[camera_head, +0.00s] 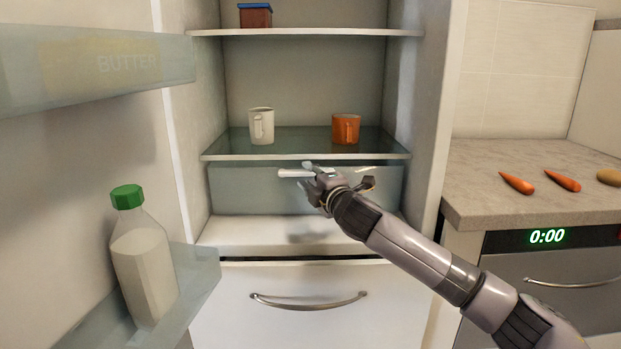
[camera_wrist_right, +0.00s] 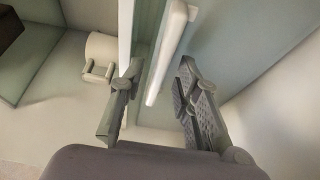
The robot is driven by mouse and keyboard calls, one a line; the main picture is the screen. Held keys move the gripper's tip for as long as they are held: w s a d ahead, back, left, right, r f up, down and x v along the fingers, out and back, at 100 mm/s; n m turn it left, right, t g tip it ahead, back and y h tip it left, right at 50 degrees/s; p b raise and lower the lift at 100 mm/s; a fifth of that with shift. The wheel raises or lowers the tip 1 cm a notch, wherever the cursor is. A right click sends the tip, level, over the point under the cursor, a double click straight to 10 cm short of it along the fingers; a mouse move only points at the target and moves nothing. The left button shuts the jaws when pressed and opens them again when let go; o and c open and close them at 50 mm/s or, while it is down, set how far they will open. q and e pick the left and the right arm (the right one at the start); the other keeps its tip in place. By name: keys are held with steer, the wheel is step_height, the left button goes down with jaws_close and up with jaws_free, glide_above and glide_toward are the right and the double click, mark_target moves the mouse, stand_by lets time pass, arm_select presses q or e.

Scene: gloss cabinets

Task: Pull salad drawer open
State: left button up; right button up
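The salad drawer (camera_head: 232,190) is a translucent grey-green bin under the glass shelf in the open fridge. It looks closed or nearly so. Its white bar handle (camera_head: 294,173) is at the front, partly hidden by my right gripper (camera_head: 322,184). In the right wrist view the drawer handle (camera_wrist_right: 172,42) runs between the two spread fingers of my right gripper (camera_wrist_right: 160,66). Clear gaps show beside the handle, mainly on the right finger's side; contact with the left finger cannot be judged. My left gripper is not in view.
A white mug (camera_head: 261,126) and an orange mug (camera_head: 346,129) stand on the glass shelf (camera_head: 300,153) above. The open fridge door at left holds a milk bottle (camera_head: 143,262). A lower drawer with a metal handle (camera_head: 308,303) lies below. A counter (camera_head: 500,195) with carrots is at right.

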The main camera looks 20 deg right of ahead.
jaws_close()
stand_by(0.3)
stand_by(0.6)
